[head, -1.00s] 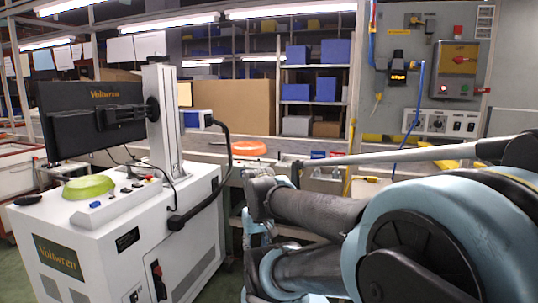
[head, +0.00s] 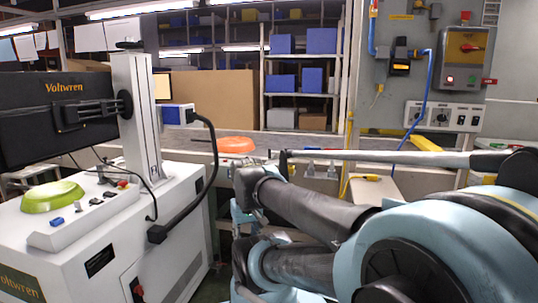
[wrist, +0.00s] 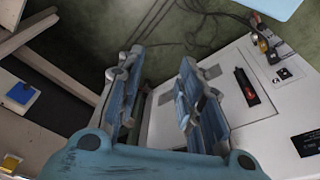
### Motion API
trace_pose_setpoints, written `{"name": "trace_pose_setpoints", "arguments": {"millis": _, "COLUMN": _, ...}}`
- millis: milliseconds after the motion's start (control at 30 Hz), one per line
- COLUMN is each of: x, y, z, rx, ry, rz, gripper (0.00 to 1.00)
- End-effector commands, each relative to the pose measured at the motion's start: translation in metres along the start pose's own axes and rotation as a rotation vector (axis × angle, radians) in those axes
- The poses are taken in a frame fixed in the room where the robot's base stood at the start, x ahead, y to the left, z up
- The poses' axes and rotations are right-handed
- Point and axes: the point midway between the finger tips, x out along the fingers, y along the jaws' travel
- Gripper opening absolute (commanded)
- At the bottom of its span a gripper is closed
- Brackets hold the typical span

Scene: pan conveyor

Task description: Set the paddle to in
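I cannot tell for sure which part is the paddle. A red handle (head: 470,47) sits on a grey box on the wall panel at the upper right of the head view. Below it is a white strip with knobs and switches (head: 442,116). In the wrist view, a blue piece on a white plate (wrist: 20,93) and a yellow piece (wrist: 11,161) sit at the left edge. My gripper (wrist: 158,62) is open in the wrist view, its two fingers apart with nothing between them. It points down toward the floor beside the white cabinet, away from the wall panel.
The white cabinet (head: 120,235) carries a monitor (head: 70,115) and a green bowl-like thing (head: 52,196). It also shows in the wrist view (wrist: 285,112), close beside my right finger. An orange round thing (head: 236,145) lies farther back. Loose cables (wrist: 205,25) cross the floor.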

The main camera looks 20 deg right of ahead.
Motion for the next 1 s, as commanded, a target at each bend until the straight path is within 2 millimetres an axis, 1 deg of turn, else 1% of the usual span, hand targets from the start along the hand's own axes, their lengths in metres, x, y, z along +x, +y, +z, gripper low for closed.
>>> {"name": "trace_pose_setpoints", "arguments": {"millis": 167, "x": -0.01, "y": 0.021, "z": -0.026, "rx": -0.118, "ry": -0.006, "rz": 0.085, "gripper": 0.34}}
{"name": "trace_pose_setpoints", "arguments": {"millis": 367, "x": -0.024, "y": 0.054, "z": -0.069, "rx": -0.319, "ry": -0.032, "rz": 0.232, "gripper": 0.34}}
{"name": "trace_pose_setpoints", "arguments": {"millis": 567, "x": -0.035, "y": 0.085, "z": -0.117, "rx": -0.519, "ry": -0.078, "rz": 0.38, "gripper": 0.34}}
{"name": "trace_pose_setpoints", "arguments": {"millis": 700, "x": -0.042, "y": 0.103, "z": -0.153, "rx": -0.653, "ry": -0.123, "rz": 0.481, "gripper": 0.34}}
{"name": "trace_pose_setpoints", "arguments": {"millis": 767, "x": -0.044, "y": 0.111, "z": -0.168, "rx": -0.711, "ry": -0.146, "rz": 0.525, "gripper": 0.34}}
{"name": "trace_pose_setpoints", "arguments": {"millis": 1000, "x": -0.051, "y": 0.135, "z": -0.232, "rx": -0.932, "ry": -0.255, "rz": 0.694, "gripper": 0.34}}
